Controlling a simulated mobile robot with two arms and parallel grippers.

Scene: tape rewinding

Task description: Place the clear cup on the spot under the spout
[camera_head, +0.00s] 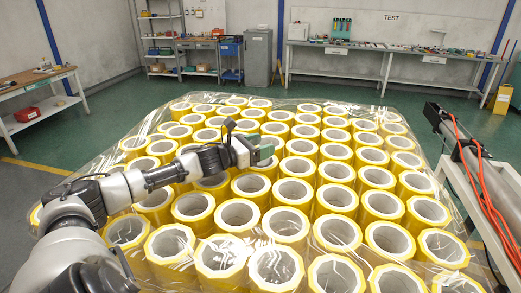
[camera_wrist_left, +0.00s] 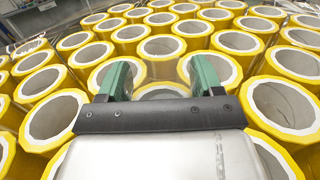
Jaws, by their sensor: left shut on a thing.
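No clear cup and no spout show in either view. Many white-cored rolls with yellow outsides stand upright, close together, under clear film on a large table; one roll (camera_head: 294,191) is near the middle. My left gripper (camera_head: 262,152) reaches in from the left over the rolls. In the left wrist view its two green fingers (camera_wrist_left: 162,80) stand apart, with a yellow roll (camera_wrist_left: 162,92) showing between them. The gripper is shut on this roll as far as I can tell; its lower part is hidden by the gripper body. My right gripper is not in view.
A workbench (camera_head: 35,108) stands at the left. Shelves, a grey cabinet (camera_head: 257,58) and a long bench (camera_head: 385,52) line the back wall. A grey machine with orange hoses (camera_head: 470,150) stands close at the right. Green floor is open around the table.

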